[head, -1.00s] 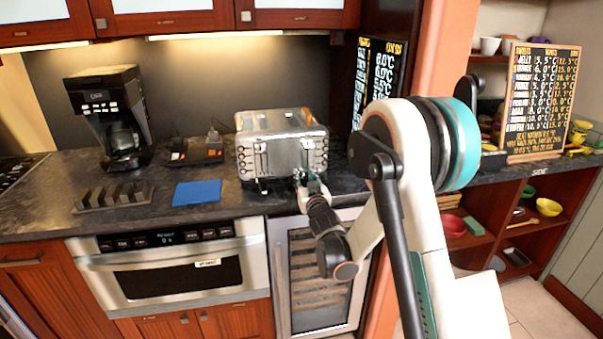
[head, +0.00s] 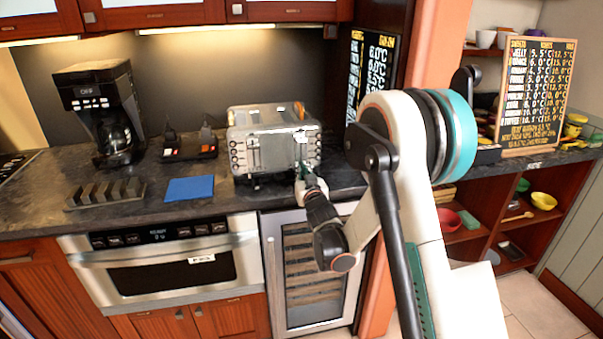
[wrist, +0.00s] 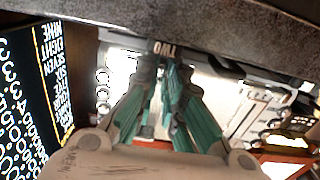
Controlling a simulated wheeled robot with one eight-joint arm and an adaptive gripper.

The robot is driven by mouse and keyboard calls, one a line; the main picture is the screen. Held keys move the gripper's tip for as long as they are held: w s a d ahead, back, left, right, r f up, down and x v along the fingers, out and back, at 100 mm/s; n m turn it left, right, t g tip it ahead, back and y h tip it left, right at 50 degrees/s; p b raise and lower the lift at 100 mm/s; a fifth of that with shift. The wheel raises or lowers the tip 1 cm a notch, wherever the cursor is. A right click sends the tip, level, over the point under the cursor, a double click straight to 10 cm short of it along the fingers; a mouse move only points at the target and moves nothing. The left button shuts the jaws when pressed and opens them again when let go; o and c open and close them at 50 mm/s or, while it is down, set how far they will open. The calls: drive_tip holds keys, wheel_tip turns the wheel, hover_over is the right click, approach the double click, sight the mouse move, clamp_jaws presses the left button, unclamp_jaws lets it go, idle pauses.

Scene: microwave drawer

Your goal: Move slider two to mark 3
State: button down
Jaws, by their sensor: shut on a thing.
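A silver toaster (head: 275,148) stands on the dark counter in the head view, with upright slots and round knobs on its front. My gripper (head: 304,165) is at the right part of that front. In the wrist view my gripper (wrist: 163,75) has its green fingers closed together against the toaster (wrist: 245,90). I cannot read the scale marks, so the slider's exact mark cannot be told.
A blue cloth (head: 190,189), a dark slotted rack (head: 106,193) and a black coffee maker (head: 103,115) are on the counter to the left. A dark menu board (head: 374,80) stands right behind the toaster, and it shows close in the wrist view (wrist: 35,95).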

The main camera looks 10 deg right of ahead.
drive_tip(key=c, duration=2.1)
unclamp_jaws()
drive_tip(key=shift+a, duration=0.2)
drive_tip(key=shift+c, duration=0.2)
drive_tip(key=o, duration=0.5)
drive_tip(key=shift+d, duration=0.1)
drive_tip(key=shift+c, duration=0.2)
drive_tip(key=s, duration=1.2)
